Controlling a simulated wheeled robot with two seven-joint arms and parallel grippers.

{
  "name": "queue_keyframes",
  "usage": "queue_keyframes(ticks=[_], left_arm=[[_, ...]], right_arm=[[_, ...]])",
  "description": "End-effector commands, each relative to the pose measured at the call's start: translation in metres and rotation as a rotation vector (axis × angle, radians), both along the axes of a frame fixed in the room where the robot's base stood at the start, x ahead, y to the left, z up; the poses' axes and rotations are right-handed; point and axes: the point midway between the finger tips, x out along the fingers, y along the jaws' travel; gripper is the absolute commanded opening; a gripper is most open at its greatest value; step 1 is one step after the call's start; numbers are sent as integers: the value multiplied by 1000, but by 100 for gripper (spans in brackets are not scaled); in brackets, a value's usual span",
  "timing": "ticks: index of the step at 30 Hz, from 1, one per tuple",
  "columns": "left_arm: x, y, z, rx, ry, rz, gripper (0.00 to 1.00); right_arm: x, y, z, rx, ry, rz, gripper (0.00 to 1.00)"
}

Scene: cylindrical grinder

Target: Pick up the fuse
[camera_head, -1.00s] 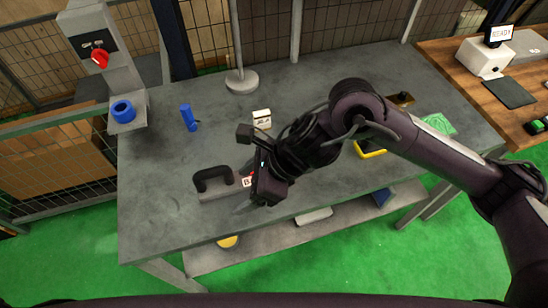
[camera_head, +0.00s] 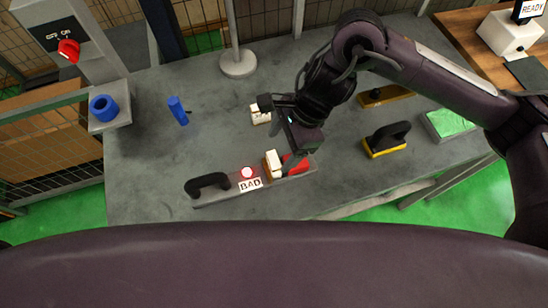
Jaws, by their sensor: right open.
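Two small cream blocks look like fuses. One cream block (camera_head: 272,163) sits upright on a grey base plate (camera_head: 217,194), between the BAD label and a red part. The other cream block (camera_head: 260,114) lies on the table behind it. My left gripper is out of view.
The plate carries a black handle (camera_head: 207,184), a red button (camera_head: 247,173) and a BAD label (camera_head: 251,185). A yellow-based black handle block (camera_head: 386,140) and a green-topped tray (camera_head: 448,124) lie right.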

Motion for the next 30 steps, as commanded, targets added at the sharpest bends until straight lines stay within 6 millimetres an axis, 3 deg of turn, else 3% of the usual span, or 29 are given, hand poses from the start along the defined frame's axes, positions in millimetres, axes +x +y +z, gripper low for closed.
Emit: queue_keyframes(ticks=[3,6,12,17,21,30], left_arm=[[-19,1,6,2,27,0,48],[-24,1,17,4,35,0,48],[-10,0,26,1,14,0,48],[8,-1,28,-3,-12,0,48],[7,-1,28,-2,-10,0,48],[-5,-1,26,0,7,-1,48]], right_arm=[[-3,4,-8,0,3,-1,71],[-7,7,-20,-1,7,-2,71],[-10,17,-47,0,2,-2,71],[-10,18,-52,0,-2,-1,71],[-9,18,-52,0,-2,-1,70],[-9,18,-52,1,-3,-1,30]])
